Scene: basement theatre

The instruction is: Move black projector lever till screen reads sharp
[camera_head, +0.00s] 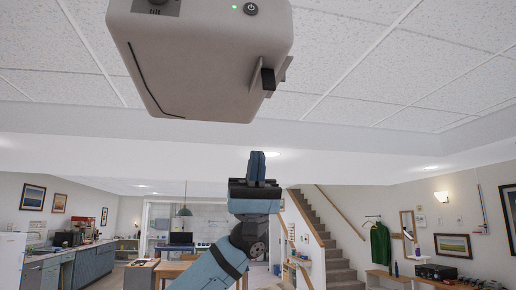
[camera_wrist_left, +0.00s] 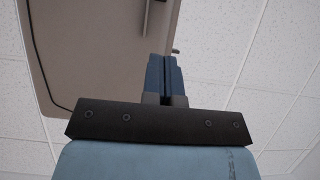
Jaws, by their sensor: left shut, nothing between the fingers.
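The beige-grey projector (camera_head: 200,60) hangs under the ceiling at the top of the head view, with a green light by its power button. A small black lever (camera_head: 268,79) sticks out at its lower right, beside a grey plate. My left gripper (camera_head: 257,160) points up below the projector, shut and empty, apart from the lever in the head view. In the left wrist view the shut fingers (camera_wrist_left: 164,62) overlap the right edge of the projector underside (camera_wrist_left: 85,60). A small dark tip shows beside them; I cannot tell if it is the lever. The screen is not in view.
A white ceiling beam (camera_head: 130,150) runs across behind my gripper. Stairs (camera_head: 327,240), a green garment (camera_head: 380,244) and a kitchen counter (camera_head: 90,262) are far back. The air around the gripper is clear except for the projector above.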

